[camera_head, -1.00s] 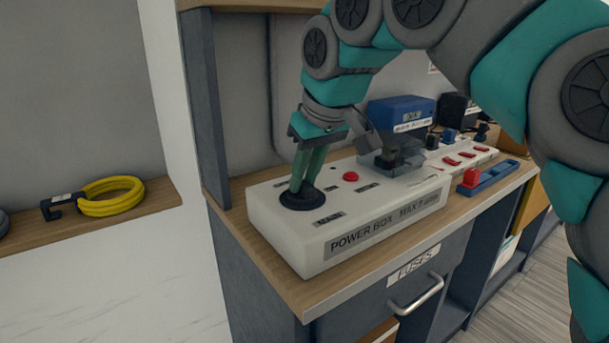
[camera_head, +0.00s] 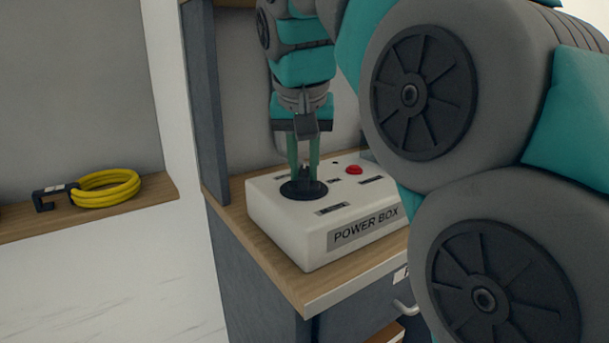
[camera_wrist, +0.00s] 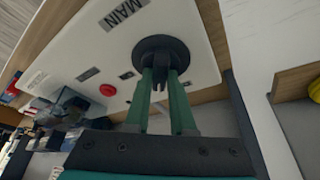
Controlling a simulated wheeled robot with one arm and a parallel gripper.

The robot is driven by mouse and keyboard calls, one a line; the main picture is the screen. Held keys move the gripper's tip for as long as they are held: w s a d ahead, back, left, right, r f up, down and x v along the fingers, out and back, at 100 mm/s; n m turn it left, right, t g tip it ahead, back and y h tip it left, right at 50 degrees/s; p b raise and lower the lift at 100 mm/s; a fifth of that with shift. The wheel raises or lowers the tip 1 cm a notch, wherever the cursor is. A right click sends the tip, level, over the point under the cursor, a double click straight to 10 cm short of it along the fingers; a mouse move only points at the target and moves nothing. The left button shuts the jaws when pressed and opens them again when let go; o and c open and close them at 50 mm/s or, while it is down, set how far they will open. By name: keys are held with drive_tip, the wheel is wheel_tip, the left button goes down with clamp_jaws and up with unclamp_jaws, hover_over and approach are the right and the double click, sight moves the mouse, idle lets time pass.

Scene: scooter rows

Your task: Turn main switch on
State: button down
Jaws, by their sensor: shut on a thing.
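The white power box (camera_head: 285,228) sits on the wooden counter. The main switch has a round black base (camera_head: 287,193) on the box's top, near its left end. In the wrist view, the black base (camera_wrist: 150,45) lies close to a "MAIN" label (camera_wrist: 123,13). My gripper (camera_head: 304,177) points down over it, its green fingers shut on the dark switch handle (camera_head: 305,171). In the wrist view, my gripper (camera_wrist: 161,85) has its fingertips at the base and a dark handle between them. The handle is mostly hidden, so its exact setting is unclear.
A red button (camera_head: 354,170) is on the box, right of the switch. A coiled yellow cable (camera_head: 105,190) lies on a shelf at the left. A dark upright panel (camera_head: 205,100) stands close to the box's left. My arm hides the counter's right side.

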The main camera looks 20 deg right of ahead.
drive_tip(key=m+h, duration=0.1)
drive_tip(key=m, duration=0.2)
drive_tip(key=shift+w+g+b, duration=0.1)
drive_tip(key=shift+g+b, duration=0.2)
drive_tip(key=m+p, duration=0.1)
drive_tip(key=m, duration=0.1)
drive_tip(key=shift+r+m+g+h, duration=0.1)
drive_tip(key=shift+m+g+h, duration=0.3)
drive_tip(key=m+p, duration=0.2)
drive_tip(key=m, duration=0.1)
drive_tip(key=shift+w+a+r+g+h+p, duration=0.1)
drive_tip(key=shift+a+g+h+p, duration=0.05)
drive_tip(key=shift+g+h+p, duration=0.25)
drive_tip(key=shift+m+g+p, duration=0.4)
drive_tip(key=shift+m+p, duration=0.35)
drive_tip(key=shift+m, duration=0.15)
drive_tip(key=shift+f, duration=0.2)
drive_tip(key=c, duration=0.8)
unclamp_jaws()
drive_tip(key=shift+o, duration=0.2)
drive_tip(key=shift+r, duration=0.1)
